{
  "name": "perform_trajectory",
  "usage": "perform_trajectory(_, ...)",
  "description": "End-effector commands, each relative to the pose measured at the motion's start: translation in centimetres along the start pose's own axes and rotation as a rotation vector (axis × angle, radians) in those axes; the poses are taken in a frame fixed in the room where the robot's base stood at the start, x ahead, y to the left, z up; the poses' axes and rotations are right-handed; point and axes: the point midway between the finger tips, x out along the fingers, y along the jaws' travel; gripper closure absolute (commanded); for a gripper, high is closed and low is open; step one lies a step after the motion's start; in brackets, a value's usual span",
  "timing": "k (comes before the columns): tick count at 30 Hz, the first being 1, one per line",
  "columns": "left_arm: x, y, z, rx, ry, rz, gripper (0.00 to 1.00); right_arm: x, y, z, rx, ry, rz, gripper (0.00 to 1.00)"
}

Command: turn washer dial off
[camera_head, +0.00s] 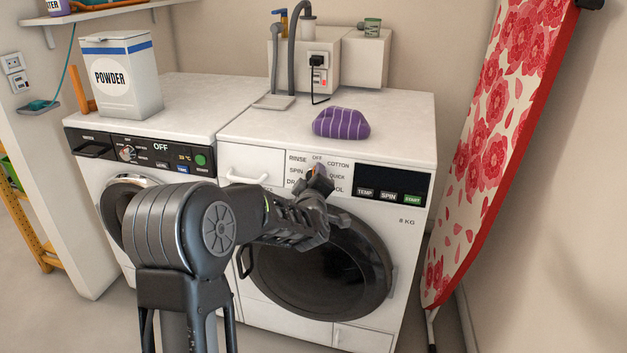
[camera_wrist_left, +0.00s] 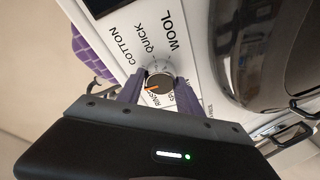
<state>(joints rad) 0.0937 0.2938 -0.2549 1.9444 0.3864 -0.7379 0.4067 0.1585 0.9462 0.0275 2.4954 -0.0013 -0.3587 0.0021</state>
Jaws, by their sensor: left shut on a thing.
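The washer (camera_head: 262,310) is the white machine on the right, with a round dark door. Its dial (camera_wrist_left: 160,82) is a dark round knob with an orange mark, seen in the left wrist view. The mark points to the lower left there, close to the RINSE lettering. OFF stands above the dial in the head view and is hidden in the wrist view. My left gripper (camera_head: 318,180) is at the dial, its two purple-grey fingers (camera_wrist_left: 158,88) shut on either side of it. In the head view the gripper hides most of the dial. My right gripper is not in view.
A purple striped cloth bundle (camera_head: 341,123) lies on the washer top. A dryer (camera_head: 100,185) with a powder box (camera_head: 122,75) stands to the left. The washer's dark display (camera_head: 390,184) is right of the dial. A floral ironing board (camera_head: 500,130) leans at the right.

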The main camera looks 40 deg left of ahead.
Motion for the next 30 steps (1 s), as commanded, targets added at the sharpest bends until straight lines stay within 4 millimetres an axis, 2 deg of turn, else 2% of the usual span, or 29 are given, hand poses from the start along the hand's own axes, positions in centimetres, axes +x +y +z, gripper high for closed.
perform_trajectory(7, 0.0, -0.1, 0.0, 0.001, 0.000, -0.002, 0.98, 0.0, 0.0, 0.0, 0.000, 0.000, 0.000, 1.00)
perform_trajectory(8, 0.0, -0.1, 0.0, 0.001, 0.000, -0.002, 0.55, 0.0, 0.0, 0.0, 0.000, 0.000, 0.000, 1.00)
perform_trajectory(15, 0.0, -0.1, 0.0, 0.002, 0.000, -0.001, 0.36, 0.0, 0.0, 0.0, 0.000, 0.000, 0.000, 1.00)
perform_trajectory(25, -0.3, 0.0, 0.0, 0.001, 0.000, 0.000, 0.36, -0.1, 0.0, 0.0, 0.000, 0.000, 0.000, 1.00)
perform_trajectory(30, -2.2, 0.1, -0.1, 0.000, -0.001, 0.000, 0.36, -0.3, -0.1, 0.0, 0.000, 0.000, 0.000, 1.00)
